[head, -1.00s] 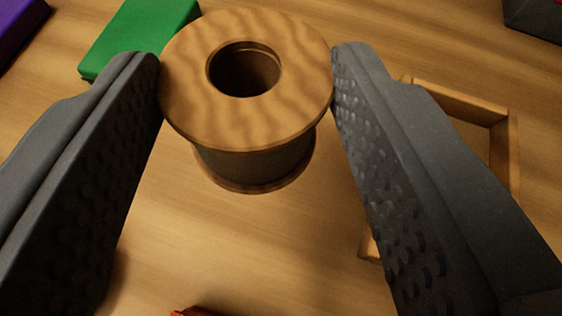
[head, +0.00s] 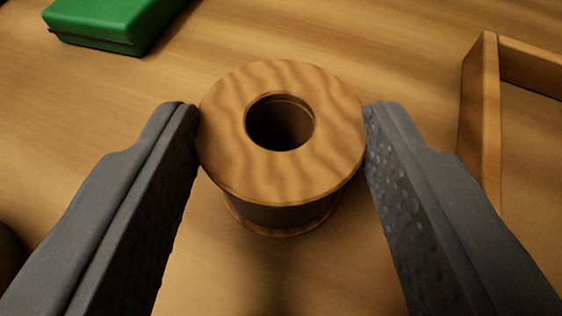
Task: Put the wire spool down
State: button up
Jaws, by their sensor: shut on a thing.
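The wire spool (head: 232,165) is in the middle of the head view, with wavy-grained wooden flanges, a round hole in the top and a dark winding between. It stands upright. My gripper (head: 282,125) is shut on its upper flange, with one dark textured finger on the left side and one on the right. The lower flange is partly hidden under the upper one. A dark shadow lies on the wooden table close below it; I cannot tell whether the spool touches the surface.
A green box (head: 110,22) lies at the upper left. A wooden frame or open tray (head: 480,115) stands at the right, cut off by the picture edge and partly behind my right finger. A dark thing (head: 8,255) shows at the left edge.

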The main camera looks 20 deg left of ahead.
jog(key=o, duration=1)
jog(key=shift+o, duration=0.2)
jog(key=shift+r, duration=0.1)
jog(key=p+v, duration=0.2)
jog(key=v, duration=1)
jog(key=d+r+m+t+h, duration=0.1)
jog(key=d+r+m+h, duration=0.2)
jog(key=r, duration=0.9)
jog(key=d+r+h, duration=0.4)
jog(key=r, duration=0.7)
jog(key=s+a+r, duration=0.4)
jog(key=r, duration=0.3)
jog(key=s+a+r+m+t+y, duration=0.1)
jog(key=s+a+r, duration=0.2)
jog(key=r, duration=0.4)
jog(key=s+a+r, duration=0.4)
jog(key=a+r, duration=0.1)
jog(key=r, duration=0.2)
jog(key=shift+s+r+t+y, duration=0.3)
jog(key=shift+r+t, duration=0.1)
